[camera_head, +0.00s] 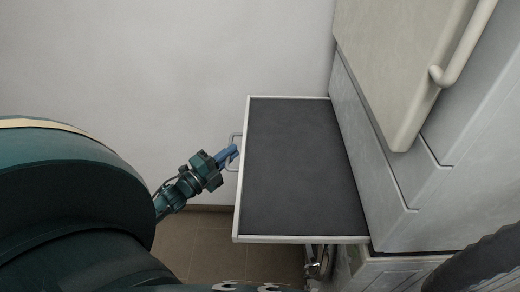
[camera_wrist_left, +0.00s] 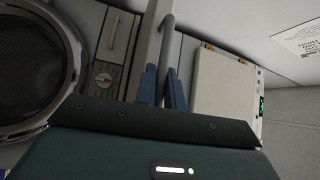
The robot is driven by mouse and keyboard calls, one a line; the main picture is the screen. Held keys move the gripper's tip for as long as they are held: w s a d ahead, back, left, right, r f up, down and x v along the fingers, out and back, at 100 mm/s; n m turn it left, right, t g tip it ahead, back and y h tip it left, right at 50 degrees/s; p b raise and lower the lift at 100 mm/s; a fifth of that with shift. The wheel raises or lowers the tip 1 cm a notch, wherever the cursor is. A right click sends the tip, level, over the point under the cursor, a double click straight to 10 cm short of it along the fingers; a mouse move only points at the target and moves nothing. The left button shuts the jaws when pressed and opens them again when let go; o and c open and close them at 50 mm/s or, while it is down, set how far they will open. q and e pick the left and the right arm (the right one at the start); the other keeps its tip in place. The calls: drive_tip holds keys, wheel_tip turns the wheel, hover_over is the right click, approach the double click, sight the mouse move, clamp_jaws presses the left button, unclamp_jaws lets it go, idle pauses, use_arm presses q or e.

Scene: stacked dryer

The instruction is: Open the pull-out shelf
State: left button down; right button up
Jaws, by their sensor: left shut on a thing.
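The pull-out shelf (camera_head: 300,170) has a dark top and a pale metal rim. It sticks out to the left from the pale dryer stack in the head view. Its bar handle (camera_head: 237,137) is on the left edge. My left gripper (camera_head: 232,152) is shut on the handle, with its blue fingertips around the bar. In the left wrist view the handle (camera_wrist_left: 165,45) runs between the two blue fingers (camera_wrist_left: 163,88). My right gripper does not show.
The pale dryer body (camera_head: 390,170) with a large curved handle (camera_head: 465,45) stands right of the shelf. A round dark door (camera_wrist_left: 30,65) shows at the left in the wrist view. A plain wall (camera_head: 180,70) is behind. Tiled floor (camera_head: 225,245) shows below the shelf.

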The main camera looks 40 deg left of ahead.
use_arm(q)
drive_tip(key=s+a, duration=0.2)
drive_tip(key=a, duration=0.1)
drive_tip(key=s+a, duration=0.1)
drive_tip(key=shift+a, duration=0.3)
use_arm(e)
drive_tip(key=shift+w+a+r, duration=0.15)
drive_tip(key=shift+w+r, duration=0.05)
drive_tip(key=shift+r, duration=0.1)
use_arm(q)
drive_tip(key=c, duration=1.8)
unclamp_jaws()
drive_tip(key=shift+o, duration=0.2)
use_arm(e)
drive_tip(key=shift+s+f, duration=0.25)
